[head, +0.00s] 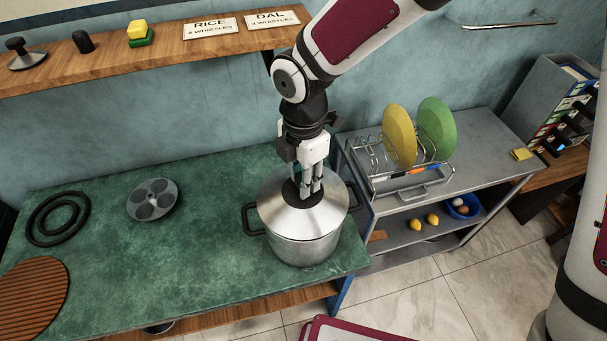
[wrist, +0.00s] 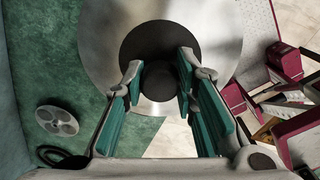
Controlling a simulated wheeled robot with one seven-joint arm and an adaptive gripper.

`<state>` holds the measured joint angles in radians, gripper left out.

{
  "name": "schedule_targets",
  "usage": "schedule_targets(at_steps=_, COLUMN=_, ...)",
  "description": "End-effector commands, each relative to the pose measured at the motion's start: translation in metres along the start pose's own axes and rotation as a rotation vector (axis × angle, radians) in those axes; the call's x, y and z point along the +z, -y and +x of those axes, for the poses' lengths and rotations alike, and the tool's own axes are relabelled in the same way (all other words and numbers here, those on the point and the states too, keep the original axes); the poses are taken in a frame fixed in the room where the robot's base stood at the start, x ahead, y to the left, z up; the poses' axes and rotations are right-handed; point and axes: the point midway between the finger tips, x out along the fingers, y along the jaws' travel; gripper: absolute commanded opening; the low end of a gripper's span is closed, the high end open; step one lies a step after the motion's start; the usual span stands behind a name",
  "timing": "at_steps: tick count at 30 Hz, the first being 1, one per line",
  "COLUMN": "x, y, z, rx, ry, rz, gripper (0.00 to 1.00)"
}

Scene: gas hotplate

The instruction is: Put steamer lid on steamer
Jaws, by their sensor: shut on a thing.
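The steamer (head: 304,249) is a silver pot with two black side handles, upright near the right end of the green counter. The silver steamer lid (head: 280,214) is on top of the pot's mouth in the head view, and looks about level. Whether its rim is fully seated I cannot tell. In the wrist view the lid (wrist: 222,45) fills the top middle. My gripper (head: 311,192) points down over the lid and is shut on its black knob (wrist: 160,80). The pot is hidden behind the lid in the wrist view.
A round steamer plate with hollows (head: 153,200), black rings (head: 58,218) and a slatted wooden mat (head: 33,298) lie on the counter (head: 190,260). A dish rack (head: 405,175) with yellow and green plates stands to the right. A wooden shelf (head: 180,48) runs above.

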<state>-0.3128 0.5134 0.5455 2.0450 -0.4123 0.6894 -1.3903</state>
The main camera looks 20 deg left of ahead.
Motion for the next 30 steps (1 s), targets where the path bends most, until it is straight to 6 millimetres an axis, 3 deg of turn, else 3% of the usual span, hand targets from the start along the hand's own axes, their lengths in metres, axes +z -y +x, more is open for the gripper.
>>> schedule_targets(at_steps=27, x=0.000, y=0.000, z=0.012, rx=-0.001, ry=0.000, rz=0.000, gripper=0.00)
schedule_targets(at_steps=28, x=0.000, y=0.000, z=0.012, rx=0.000, ry=0.000, rz=0.000, gripper=0.33)
schedule_targets(at_steps=30, x=0.000, y=0.000, z=0.012, rx=0.000, ry=0.000, rz=0.000, gripper=0.49)
